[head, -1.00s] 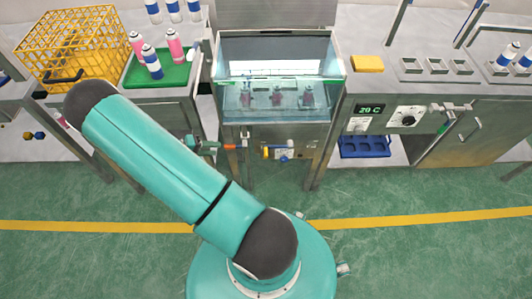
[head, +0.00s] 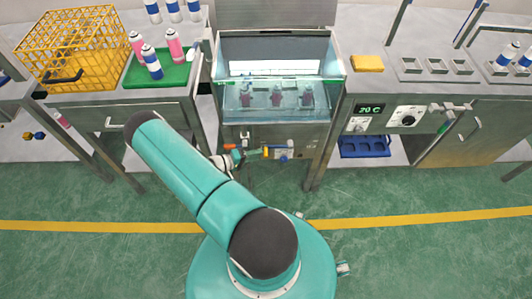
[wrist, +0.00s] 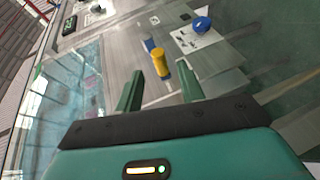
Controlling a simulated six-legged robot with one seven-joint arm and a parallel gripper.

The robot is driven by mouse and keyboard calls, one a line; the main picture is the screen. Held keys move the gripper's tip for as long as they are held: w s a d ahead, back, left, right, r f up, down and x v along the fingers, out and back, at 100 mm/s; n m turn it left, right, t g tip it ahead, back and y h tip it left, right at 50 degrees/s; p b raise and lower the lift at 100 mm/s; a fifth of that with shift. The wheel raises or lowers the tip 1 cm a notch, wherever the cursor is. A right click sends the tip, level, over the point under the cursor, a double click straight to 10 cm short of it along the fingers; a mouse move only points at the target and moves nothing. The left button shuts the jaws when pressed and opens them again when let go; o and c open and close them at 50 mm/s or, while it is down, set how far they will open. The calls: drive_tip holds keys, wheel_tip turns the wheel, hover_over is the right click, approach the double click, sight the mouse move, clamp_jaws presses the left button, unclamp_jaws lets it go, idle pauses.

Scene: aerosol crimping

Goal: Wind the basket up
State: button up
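The glass-walled water bath (head: 330,98) stands at the centre of the bench. Several pink-bodied cans (head: 276,96) sit low in its water; the basket holding them is hard to make out. A yellow handle (head: 266,152) shows on the front below the bath, beside a blue knob (head: 284,157). My gripper (head: 243,155) is just left of the handle in the head view. In the wrist view, my two green fingers are apart, with the yellow handle (wrist: 159,63) ahead between their tips. I cannot tell whether they touch it. The blue knob (wrist: 201,24) is beyond, to the right.
A yellow wire crate (head: 75,50) and a green tray (head: 160,82) with several cans are at left. A yellow sponge-like block (head: 367,63), a dial panel (head: 408,117) and a blue rack (head: 363,148) are at right. The floor before the bench is clear.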

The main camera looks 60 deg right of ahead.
sight(266, 152)
drive_tip(key=x, duration=0.5)
drive_tip(key=shift+s+d+f, duration=0.1)
drive_tip(key=shift+s+d, duration=0.05)
drive_tip(key=shift+d, duration=0.05)
clamp_jaws()
